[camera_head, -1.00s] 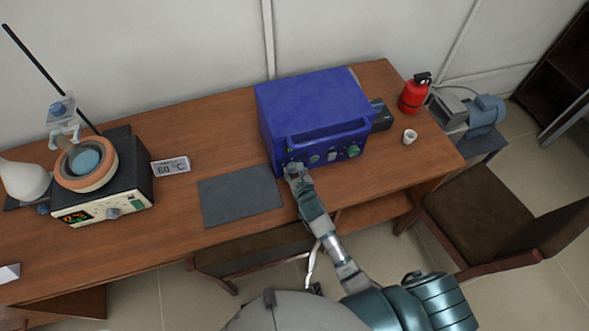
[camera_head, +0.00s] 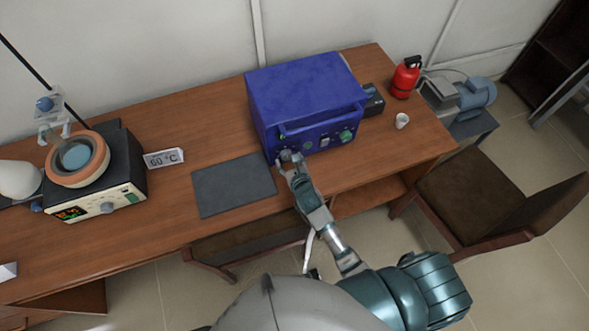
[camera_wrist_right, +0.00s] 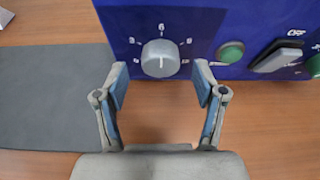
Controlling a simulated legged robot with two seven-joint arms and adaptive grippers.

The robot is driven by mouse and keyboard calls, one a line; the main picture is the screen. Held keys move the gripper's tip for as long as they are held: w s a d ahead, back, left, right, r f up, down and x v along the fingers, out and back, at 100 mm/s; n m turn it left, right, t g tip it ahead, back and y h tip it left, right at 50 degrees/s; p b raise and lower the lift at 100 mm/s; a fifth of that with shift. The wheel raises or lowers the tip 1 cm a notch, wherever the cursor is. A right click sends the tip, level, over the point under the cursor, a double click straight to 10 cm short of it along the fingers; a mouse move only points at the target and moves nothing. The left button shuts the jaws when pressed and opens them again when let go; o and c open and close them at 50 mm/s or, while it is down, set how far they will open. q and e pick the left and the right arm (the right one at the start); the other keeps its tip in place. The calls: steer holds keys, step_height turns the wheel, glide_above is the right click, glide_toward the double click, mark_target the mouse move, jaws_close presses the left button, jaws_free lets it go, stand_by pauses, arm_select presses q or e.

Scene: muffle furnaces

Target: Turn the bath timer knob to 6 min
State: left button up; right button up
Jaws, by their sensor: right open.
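The blue box (camera_head: 303,95) stands on the wooden table, with controls along its front. In the right wrist view a round grey knob (camera_wrist_right: 160,59) sits on its blue front panel, with a printed scale around it and a 6 above it. A short white mark on the knob's face shows below its centre. My right gripper (camera_wrist_right: 160,80) is open, with one fingertip to each side below the knob and a gap to it. In the head view my right gripper (camera_head: 288,158) is at the box's lower left front and covers the knob there. My left gripper is out of view.
A green button (camera_wrist_right: 231,52) and a switch (camera_wrist_right: 277,57) lie right of the knob. A dark mat (camera_head: 233,184) lies left of the gripper. A heating bath (camera_head: 98,190) stands far left beside a 60 °C sign (camera_head: 164,158).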

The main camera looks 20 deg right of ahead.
steer(key=v, duration=0.9)
steer(key=shift+s, duration=0.15)
